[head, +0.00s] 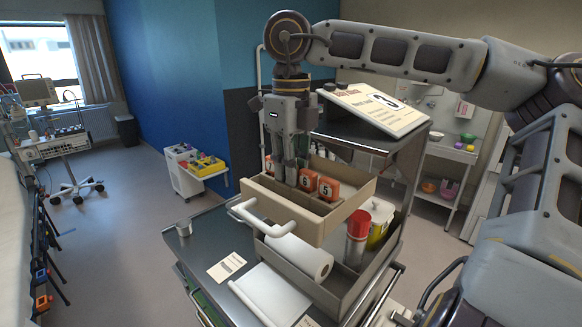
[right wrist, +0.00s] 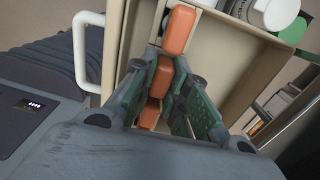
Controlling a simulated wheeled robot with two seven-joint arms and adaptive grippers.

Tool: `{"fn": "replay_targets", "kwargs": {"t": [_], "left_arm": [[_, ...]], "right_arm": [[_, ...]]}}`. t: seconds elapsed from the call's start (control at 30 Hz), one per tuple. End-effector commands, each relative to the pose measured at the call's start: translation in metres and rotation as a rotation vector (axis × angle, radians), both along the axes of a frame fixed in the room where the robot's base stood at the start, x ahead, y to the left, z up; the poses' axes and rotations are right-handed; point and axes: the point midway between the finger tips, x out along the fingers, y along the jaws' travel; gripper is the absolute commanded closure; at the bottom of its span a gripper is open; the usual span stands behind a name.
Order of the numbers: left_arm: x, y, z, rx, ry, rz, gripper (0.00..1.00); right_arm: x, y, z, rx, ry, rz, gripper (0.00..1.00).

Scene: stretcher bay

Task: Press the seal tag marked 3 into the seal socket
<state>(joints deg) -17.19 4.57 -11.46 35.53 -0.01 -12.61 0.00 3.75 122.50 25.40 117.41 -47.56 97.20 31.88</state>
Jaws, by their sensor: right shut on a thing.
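Orange seal tags stand in a beige drawer with a white handle. Two of them, a tag marked 6 (head: 306,180) and a tag marked 5 (head: 328,189), show right of my right gripper (head: 289,180). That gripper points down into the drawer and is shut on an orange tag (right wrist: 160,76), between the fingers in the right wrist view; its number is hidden. Another orange tag (right wrist: 180,30) stands beyond the fingertips and one (right wrist: 149,115) nearer the palm. I cannot make out the seal socket. My left gripper is not in view.
The drawer (head: 262,208) sits on a steel cart above a grey tray with a paper roll (head: 300,256), a red-capped can (head: 357,238) and a yellow container (head: 379,222).

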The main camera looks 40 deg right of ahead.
Motion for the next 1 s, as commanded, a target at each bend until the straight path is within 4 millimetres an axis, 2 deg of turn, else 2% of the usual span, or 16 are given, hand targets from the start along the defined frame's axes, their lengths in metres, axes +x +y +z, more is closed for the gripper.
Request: {"fn": "replay_targets", "kwargs": {"t": [0.07,0.37,1.0], "left_arm": [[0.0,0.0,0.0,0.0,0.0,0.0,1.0],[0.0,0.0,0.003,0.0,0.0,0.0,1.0],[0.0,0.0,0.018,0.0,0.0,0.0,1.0]], "right_arm": [[0.0,0.0,0.0,0.0,0.0,0.0,1.0],[0.0,0.0,0.003,0.0,0.0,0.0,1.0],[0.0,0.0,0.023,0.0,-0.001,0.0,1.0]]}}
